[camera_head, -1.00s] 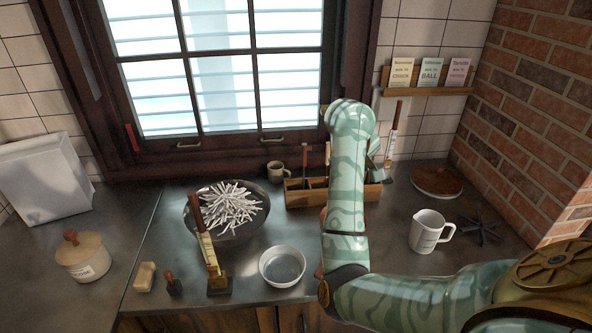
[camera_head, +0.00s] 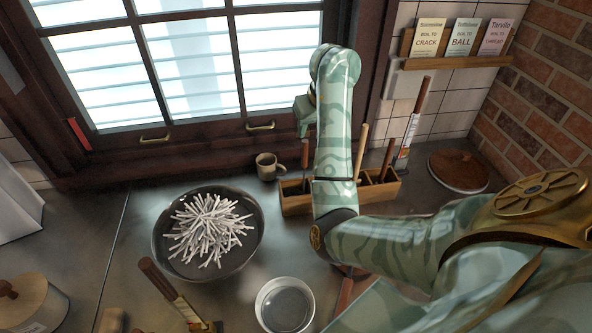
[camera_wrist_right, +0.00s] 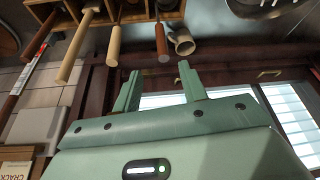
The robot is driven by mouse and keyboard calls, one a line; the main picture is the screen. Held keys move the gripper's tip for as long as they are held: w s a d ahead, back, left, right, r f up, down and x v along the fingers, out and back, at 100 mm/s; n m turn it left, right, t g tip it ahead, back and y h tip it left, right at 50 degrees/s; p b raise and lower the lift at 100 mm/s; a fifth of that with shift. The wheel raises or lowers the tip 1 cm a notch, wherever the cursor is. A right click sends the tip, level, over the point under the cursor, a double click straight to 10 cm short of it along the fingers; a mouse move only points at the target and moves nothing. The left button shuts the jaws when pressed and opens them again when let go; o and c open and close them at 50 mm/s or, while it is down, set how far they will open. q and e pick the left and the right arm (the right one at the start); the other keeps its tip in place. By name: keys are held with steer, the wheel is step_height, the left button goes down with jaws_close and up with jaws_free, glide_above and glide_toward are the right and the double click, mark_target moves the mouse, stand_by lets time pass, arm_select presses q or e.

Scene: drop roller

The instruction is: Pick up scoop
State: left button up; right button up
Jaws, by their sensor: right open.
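I cannot make out a scoop for certain. Several wooden-handled tools stand in a wooden caddy (camera_head: 296,203) under the window, their lower ends hidden. They include a dark brown handle (camera_head: 305,158) and a pale handle (camera_head: 361,146). In the right wrist view a brown handle (camera_wrist_right: 162,42) and pale handles (camera_wrist_right: 113,42) stick out of the caddy. My right gripper (camera_head: 304,116) is above the caddy, in front of the window. The wrist view shows its two fingers (camera_wrist_right: 160,72) apart with nothing between them. My left gripper is out of view.
A mug (camera_head: 268,167) stands left of the caddy. A dark bowl (camera_head: 172,255) holds many white sticks. A white bowl (camera_head: 264,302) is nearer. A thermometer (camera_head: 413,125) and a round wooden lid (camera_head: 459,171) are at right. Cards stand on a wall shelf (camera_head: 450,62).

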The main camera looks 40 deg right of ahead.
mark_target(304, 151)
steer(key=b+x, duration=0.3)
steer(key=x, duration=0.9)
steer(key=shift+a+f, duration=0.15)
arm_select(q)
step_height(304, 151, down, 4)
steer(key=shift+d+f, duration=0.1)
arm_select(e)
jaws_close()
